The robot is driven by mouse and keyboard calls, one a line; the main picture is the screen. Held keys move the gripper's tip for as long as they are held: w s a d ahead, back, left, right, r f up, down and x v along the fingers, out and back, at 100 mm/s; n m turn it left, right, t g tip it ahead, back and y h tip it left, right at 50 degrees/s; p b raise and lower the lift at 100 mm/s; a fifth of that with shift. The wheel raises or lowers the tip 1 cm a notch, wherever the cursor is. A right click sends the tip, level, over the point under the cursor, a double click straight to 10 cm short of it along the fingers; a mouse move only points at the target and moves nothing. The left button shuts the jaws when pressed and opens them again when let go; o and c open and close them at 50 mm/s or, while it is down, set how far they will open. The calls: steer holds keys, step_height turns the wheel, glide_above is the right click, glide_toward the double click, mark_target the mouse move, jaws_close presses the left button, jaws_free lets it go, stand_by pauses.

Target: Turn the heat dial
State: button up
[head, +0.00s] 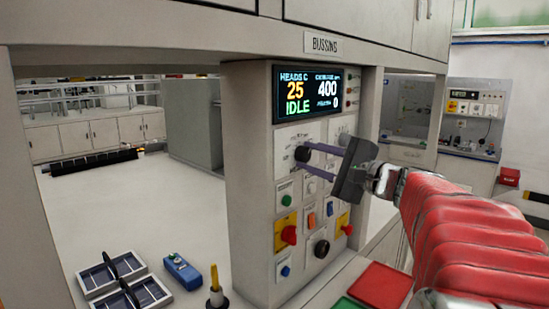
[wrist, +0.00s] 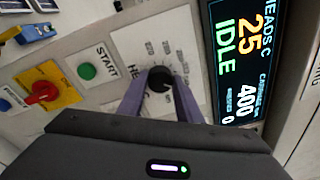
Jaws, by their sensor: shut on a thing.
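The heat dial is a round black knob (head: 302,154) on a white scale plate, on the upper left of the control panel below the display. In the wrist view the dial (wrist: 160,78) sits at the centre, with scale marks around it and a label beginning "HE" partly hidden. My gripper (head: 308,156) reaches in from the right, its two purple fingers pointing at the panel. In the wrist view my gripper (wrist: 160,84) has one finger on each side of the dial, shut on it. The dial's pointer is too small to read.
The display (head: 308,93) reads HEADS C 25, IDLE and 400. Below the dial are a green START button (wrist: 87,71), a red knob on yellow (head: 288,233) and several other controls. A blue box (head: 182,271) and grey trays lie on the white surface at left.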

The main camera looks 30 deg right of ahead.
steer(key=shift+f+n, duration=0.2)
steer(key=shift+n, duration=0.6)
steer(key=o, duration=1)
steer(key=shift+o, duration=0.2)
steer(key=shift+r, duration=0.1)
steer(key=shift+s, duration=0.1)
steer(key=v, duration=1.3)
steer(key=shift+s+d, duration=0.2)
steer(key=shift+s, duration=0.1)
steer(key=shift+f, duration=0.2)
